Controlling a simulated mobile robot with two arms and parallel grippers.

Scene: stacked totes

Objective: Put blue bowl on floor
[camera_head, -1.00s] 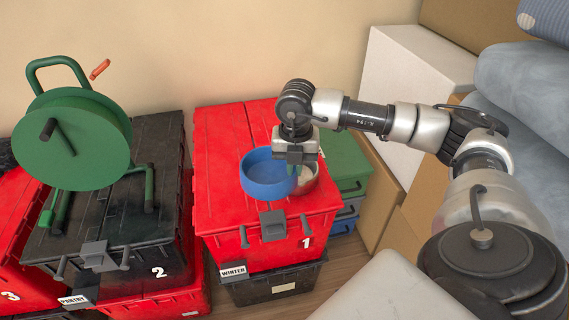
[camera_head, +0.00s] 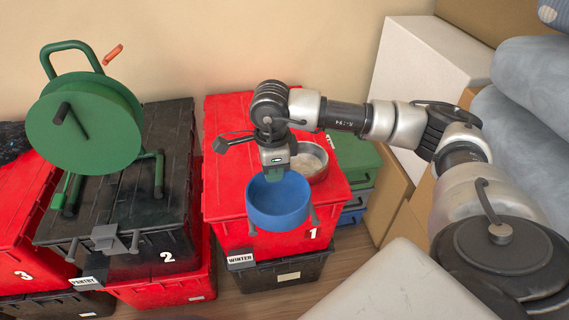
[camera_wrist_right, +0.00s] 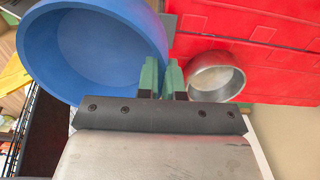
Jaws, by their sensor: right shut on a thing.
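The blue bowl (camera_head: 278,205) is held in front of and over the front edge of the red tote lid marked 1 (camera_head: 225,140). My right gripper (camera_head: 275,172) is shut on its rim at the back. In the right wrist view the blue bowl (camera_wrist_right: 90,50) fills the upper left, with its rim by the green fingers (camera_wrist_right: 162,78) of the gripper. The floor (camera_head: 290,300) shows as a brown strip in front of the totes. My left gripper is not in view.
A metal bowl (camera_head: 308,162) stays on the red lid, and it also shows in the right wrist view (camera_wrist_right: 216,76). A black tote marked 2 (camera_head: 130,215) with a green reel (camera_head: 85,125) stands to the left. Boxes (camera_head: 420,85) and cushions (camera_head: 520,110) are at the right.

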